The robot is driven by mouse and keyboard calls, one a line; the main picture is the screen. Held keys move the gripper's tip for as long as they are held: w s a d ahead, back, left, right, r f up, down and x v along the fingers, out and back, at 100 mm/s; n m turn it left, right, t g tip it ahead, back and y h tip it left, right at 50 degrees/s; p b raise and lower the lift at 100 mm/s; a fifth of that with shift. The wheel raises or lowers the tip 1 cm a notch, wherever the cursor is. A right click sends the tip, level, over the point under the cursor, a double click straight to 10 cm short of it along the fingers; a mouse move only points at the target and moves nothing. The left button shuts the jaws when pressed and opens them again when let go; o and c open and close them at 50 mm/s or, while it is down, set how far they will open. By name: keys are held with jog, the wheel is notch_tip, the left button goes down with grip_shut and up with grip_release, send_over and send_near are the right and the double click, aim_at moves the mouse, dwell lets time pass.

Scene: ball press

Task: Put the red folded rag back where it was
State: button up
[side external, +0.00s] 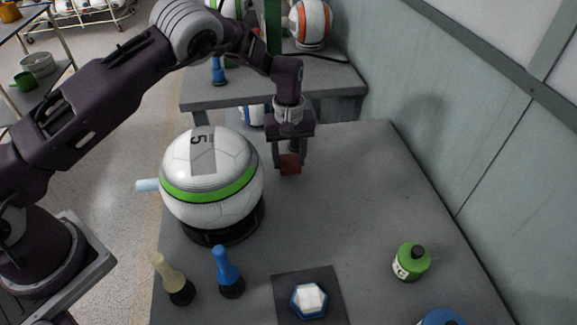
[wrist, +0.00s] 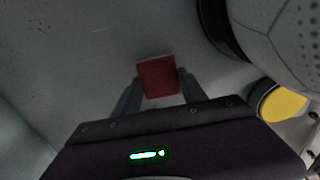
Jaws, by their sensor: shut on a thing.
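The red folded rag (side external: 290,164) is between the fingers of my gripper (side external: 289,158), to the right of the large white ball and over the far part of the grey table. It also shows in the wrist view as a red block (wrist: 158,77) between the two fingertips of my gripper (wrist: 157,92). My gripper is shut on it and points down. I cannot tell exactly how high the rag is above the table, or whether it touches it.
A white ball with a green band (side external: 211,182) sits on a black ring stand (side external: 224,229). The table's middle right is clear.

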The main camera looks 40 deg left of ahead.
aim_at(289, 159)
jog(key=shift+f, duration=1.55)
jog(key=o, duration=1.4)
jog(key=shift+f, duration=0.1)
jog(key=shift+o, duration=0.2)
notch_tip(289, 159, up, 12)
jog(key=shift+r, duration=0.25)
